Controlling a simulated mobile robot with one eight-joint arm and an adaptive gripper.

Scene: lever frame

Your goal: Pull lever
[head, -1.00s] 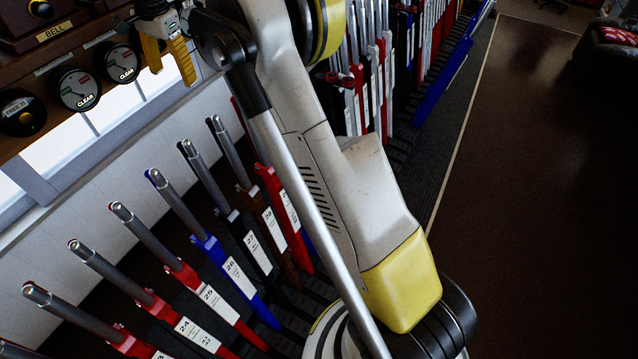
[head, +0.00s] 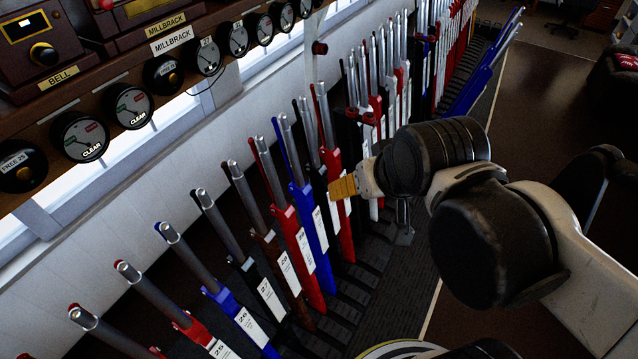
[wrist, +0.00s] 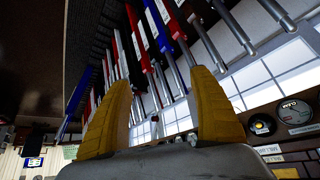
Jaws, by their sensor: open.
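The levers stand in a long slanted row in the head view. They have bare metal handles and red, blue, dark or brown bodies with white number plates. Near ones include a blue lever (head: 234,311) marked 26 and a red lever (head: 284,224). My gripper (head: 345,187) is at the row's right side, in front of levers beyond a second blue lever (head: 302,200). Only part of its yellow fingers shows there. In the wrist view both yellow fingers are spread apart (wrist: 160,80) with no lever gripped; levers show beyond them. Contact with a lever cannot be told.
A wooden shelf (head: 120,88) with round dials and bell boxes runs above the levers at the left, below it windows. Farther levers (head: 445,60) continue to the upper right. Dark open floor (head: 535,90) lies at the right, with an armchair (head: 612,85) at its edge.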

